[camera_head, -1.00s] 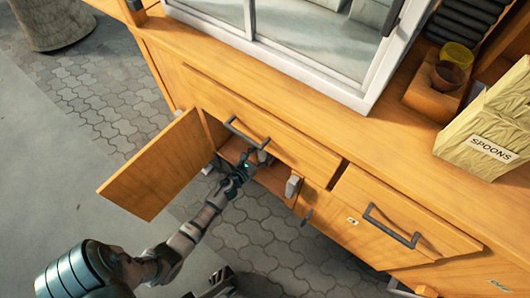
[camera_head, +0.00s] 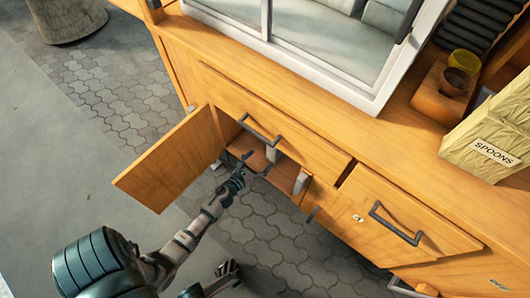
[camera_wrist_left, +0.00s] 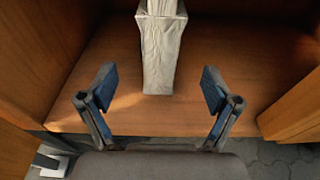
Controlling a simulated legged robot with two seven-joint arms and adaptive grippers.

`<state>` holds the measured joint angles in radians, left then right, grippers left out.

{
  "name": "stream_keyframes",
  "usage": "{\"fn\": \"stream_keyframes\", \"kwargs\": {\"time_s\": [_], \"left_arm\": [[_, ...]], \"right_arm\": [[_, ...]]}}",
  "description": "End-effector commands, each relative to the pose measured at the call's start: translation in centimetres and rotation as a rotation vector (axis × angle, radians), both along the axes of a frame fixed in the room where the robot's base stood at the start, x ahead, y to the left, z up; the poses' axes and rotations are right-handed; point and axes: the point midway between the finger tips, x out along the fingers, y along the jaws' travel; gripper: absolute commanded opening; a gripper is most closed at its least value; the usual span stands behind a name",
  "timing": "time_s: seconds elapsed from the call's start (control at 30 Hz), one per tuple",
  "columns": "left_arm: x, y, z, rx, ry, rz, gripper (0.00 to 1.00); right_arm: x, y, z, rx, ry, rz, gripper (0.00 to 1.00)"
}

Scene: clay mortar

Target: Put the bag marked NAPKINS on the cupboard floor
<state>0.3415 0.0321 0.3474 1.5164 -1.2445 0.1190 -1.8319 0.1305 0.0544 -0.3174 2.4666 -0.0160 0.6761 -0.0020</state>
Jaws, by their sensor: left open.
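A pale, crinkled bag (camera_wrist_left: 161,55) stands upright on the wooden cupboard floor (camera_wrist_left: 230,95) in the left wrist view. No lettering shows on the side I see, and its top is cut off by the frame. In the head view the bag (camera_head: 271,154) is a small pale shape inside the cupboard opening. My left gripper (camera_head: 256,163) is at the opening, open and empty. In the left wrist view its two blue-padded fingers (camera_wrist_left: 158,92) are spread to either side and in front of the bag, apart from it. My right gripper is not in view.
The cupboard door (camera_head: 170,162) stands open left of my arm. A drawer with a dark handle (camera_head: 259,130) is above the opening. A bag marked SPOONS (camera_head: 483,140) and an orange container (camera_head: 444,94) stand on the counter. Paved floor lies in front.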

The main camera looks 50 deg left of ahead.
Motion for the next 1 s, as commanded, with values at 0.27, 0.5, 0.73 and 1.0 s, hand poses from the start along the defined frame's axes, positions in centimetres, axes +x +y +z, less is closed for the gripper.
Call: {"fn": "stream_keyframes", "kwargs": {"time_s": [0.27, 0.5, 0.73, 1.0], "left_arm": [[-4.2, -1.1, 0.7, -0.002, 0.001, 0.000, 0.89], [-4.8, -1.2, 0.7, 0.000, 0.001, 0.000, 0.89], [-4.7, -1.2, 0.7, 0.000, 0.001, 0.000, 0.89], [-5.0, -1.1, 0.8, -0.018, -0.001, 0.010, 0.89]], "right_arm": [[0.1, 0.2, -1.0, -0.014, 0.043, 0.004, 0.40], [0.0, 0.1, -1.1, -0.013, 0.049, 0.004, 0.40], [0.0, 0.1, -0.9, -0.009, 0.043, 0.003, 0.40], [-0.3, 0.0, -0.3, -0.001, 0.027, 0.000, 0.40]]}}
